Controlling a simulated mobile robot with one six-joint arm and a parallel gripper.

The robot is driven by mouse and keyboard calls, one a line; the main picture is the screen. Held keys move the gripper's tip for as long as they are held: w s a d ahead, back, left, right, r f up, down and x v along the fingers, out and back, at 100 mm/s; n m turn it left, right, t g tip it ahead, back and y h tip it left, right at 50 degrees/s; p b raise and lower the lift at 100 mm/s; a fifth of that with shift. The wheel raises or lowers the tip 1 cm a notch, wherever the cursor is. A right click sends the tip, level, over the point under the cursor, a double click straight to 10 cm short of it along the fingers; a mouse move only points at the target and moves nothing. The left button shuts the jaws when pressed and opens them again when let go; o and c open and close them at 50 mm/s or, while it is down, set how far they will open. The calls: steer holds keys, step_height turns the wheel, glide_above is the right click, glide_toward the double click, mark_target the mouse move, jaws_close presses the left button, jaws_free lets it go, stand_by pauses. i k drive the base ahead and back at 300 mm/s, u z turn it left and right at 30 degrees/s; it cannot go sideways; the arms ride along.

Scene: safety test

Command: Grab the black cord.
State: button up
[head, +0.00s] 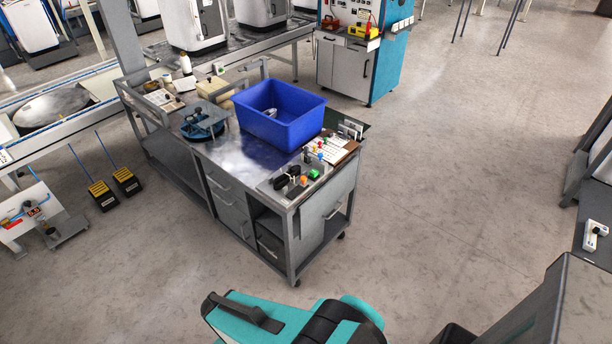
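A small black bundle (281,182) lies on the near corner of the metal workbench (253,150), among small coloured parts. It looks like a coiled cord, but it is too small to be sure. Another dark piece sits just behind it, touching or very close. Teal and black parts of my arm show at the bottom edge, well in front of the bench and apart from the bundle. I cannot make out my gripper's fingers in this view.
A blue bin (278,113) stands on the bench behind the small parts. Open floor (440,180) lies right of the bench. Yellow-black pedals (103,194) lie on the floor at left.

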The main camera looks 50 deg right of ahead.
mark_target(287, 176)
steer(key=k, duration=0.95)
steer(key=u, duration=0.15)
steer(key=i, duration=0.6)
steer(key=z, duration=0.1)
